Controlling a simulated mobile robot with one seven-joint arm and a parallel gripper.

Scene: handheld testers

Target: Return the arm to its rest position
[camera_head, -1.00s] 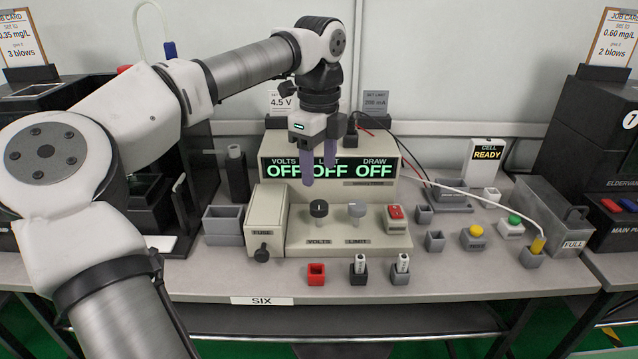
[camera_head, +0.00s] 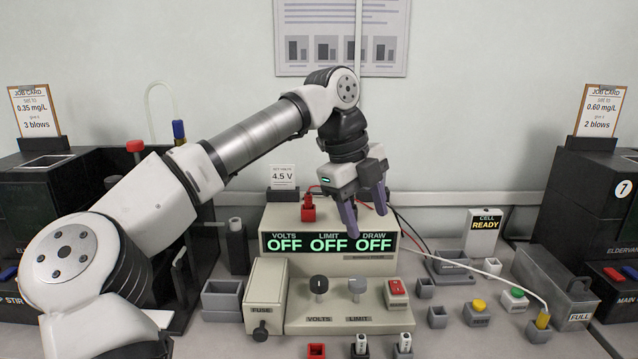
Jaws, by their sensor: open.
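My gripper (camera_head: 366,219) is open and empty, with its two purple-grey fingers apart. It hangs in front of the upper right part of the power supply (camera_head: 383,262), and one finger covers part of the display's top edge. The display reads OFF under VOLTS, LIMIT and DRAW. My arm reaches in from the lower left, bends at the elbow high in the middle and turns down to the gripper. Whether the fingers touch the supply I cannot tell; they look clear of it.
Below are the volts knob (camera_head: 319,284), the limit knob (camera_head: 357,285) and a red switch (camera_head: 397,287). A fuse box (camera_head: 263,295) stands left, a cell sign (camera_head: 483,232) right. Dark machines flank the bench. The wall space above is clear apart from a poster (camera_head: 341,15).

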